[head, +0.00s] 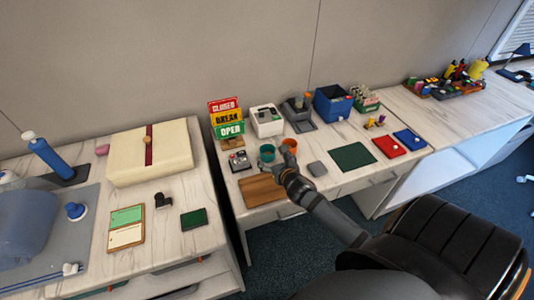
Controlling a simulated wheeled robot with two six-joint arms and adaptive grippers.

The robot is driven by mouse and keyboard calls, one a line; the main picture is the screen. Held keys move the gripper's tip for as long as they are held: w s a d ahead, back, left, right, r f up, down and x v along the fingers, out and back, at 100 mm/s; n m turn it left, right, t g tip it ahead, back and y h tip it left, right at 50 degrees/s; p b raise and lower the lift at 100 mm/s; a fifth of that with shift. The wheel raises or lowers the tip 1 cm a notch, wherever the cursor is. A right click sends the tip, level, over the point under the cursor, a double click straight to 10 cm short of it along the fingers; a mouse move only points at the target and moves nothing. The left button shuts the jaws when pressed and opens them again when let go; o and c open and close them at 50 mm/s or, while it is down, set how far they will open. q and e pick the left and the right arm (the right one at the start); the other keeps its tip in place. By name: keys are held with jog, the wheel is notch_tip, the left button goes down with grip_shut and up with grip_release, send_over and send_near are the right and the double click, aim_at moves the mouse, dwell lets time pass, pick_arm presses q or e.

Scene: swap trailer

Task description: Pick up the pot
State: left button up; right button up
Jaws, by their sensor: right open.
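Two small round vessels stand side by side on the middle table: a teal one (267,152) and an orange, pot-like one (290,144). I cannot tell for certain which is the pot. My right gripper (284,156) is open at the front of these two, its fingers close to both and partly covering the orange one's lower side. Whether it touches either is too small to tell. My left gripper is out of view.
A wooden board (261,190) lies in front, with a small grey device (239,160) at the left. Behind stand stacked signs (227,120), a white box (267,121) and a blue bin (332,103). A green mat (352,156) lies to the right. A gap separates the left table.

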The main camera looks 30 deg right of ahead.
aim_at(265, 147)
jog(key=shift+x, duration=1.2)
jog(key=shift+w+d+f, duration=0.4)
jog(key=shift+w, duration=0.3)
jog(key=x, duration=0.3)
jog(key=shift+s+d+f, duration=0.1)
jog(key=shift+s+d, duration=0.05)
jog(key=shift+w+f, duration=0.2)
jog(key=shift+w, duration=0.1)
jog(key=shift+s+r, duration=0.1)
jog(key=shift+c, duration=0.5)
jog(key=c, duration=1.1)
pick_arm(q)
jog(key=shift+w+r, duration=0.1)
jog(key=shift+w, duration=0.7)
